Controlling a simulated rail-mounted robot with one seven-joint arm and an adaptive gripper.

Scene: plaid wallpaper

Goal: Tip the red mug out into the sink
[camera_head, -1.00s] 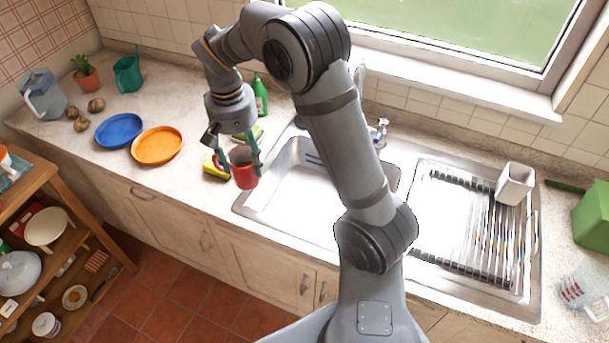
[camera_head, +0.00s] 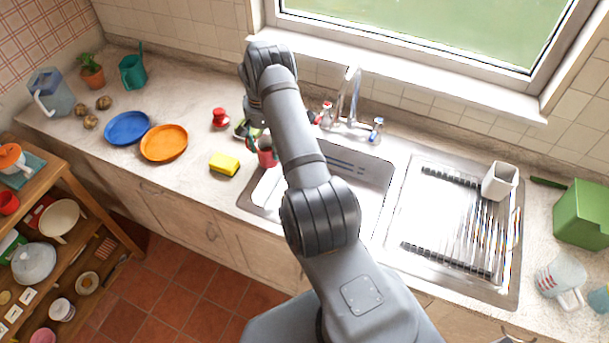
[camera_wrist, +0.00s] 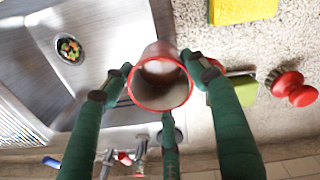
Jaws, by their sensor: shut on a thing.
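The red mug (camera_head: 266,158) is in my gripper (camera_head: 261,146), near the left side of the sink (camera_head: 370,172); my arm partly hides it. In the wrist view, my gripper's green fingers (camera_wrist: 160,76) are shut on the mug (camera_wrist: 162,100). Its round mouth faces the camera, and its inside looks greyish-brown; I cannot tell whether anything is in it. The mug appears above the sink's edge, beside the steel basin (camera_wrist: 95,85). Small coloured bits lie at the drain (camera_wrist: 69,49).
A yellow sponge (camera_head: 224,163) and a red-topped item (camera_head: 220,118) lie left of the sink. The tap (camera_head: 349,95) stands behind it. The drainer (camera_head: 430,220) with a white container (camera_head: 499,181) is right. Blue (camera_head: 127,128) and orange (camera_head: 164,143) plates are further left.

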